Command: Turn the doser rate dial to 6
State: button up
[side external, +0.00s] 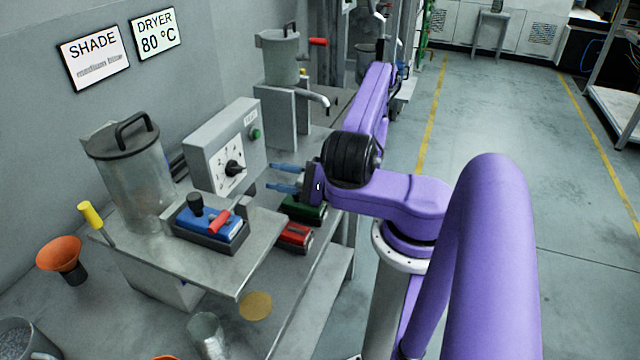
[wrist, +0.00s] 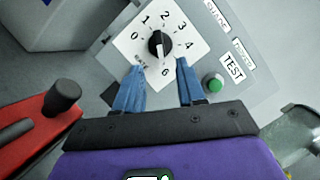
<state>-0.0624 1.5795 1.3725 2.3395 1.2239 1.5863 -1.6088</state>
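The doser rate dial is a black knob (side external: 235,168) on a white numbered plate on the front of a grey control box (side external: 222,140). I see no 5; my right finger covers part of the plate's edge. The exact number the knob points at is hard to tell. My gripper (side external: 270,177) is open and empty, its blue fingers spread in front of the dial. In the wrist view the gripper (wrist: 158,67) straddles the plate's lower part, apart from the knob.
A green button (wrist: 213,83) sits beside the dial, near a TEST label (wrist: 233,67). A blue unit (side external: 208,222) with a black knob and red handle stands before the box. A lidded metal hopper (side external: 130,180) is left. Green (side external: 303,209) and red (side external: 294,235) blocks lie below my gripper.

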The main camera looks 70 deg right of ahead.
jog(key=v, duration=1)
jog(key=shift+s, duration=0.2)
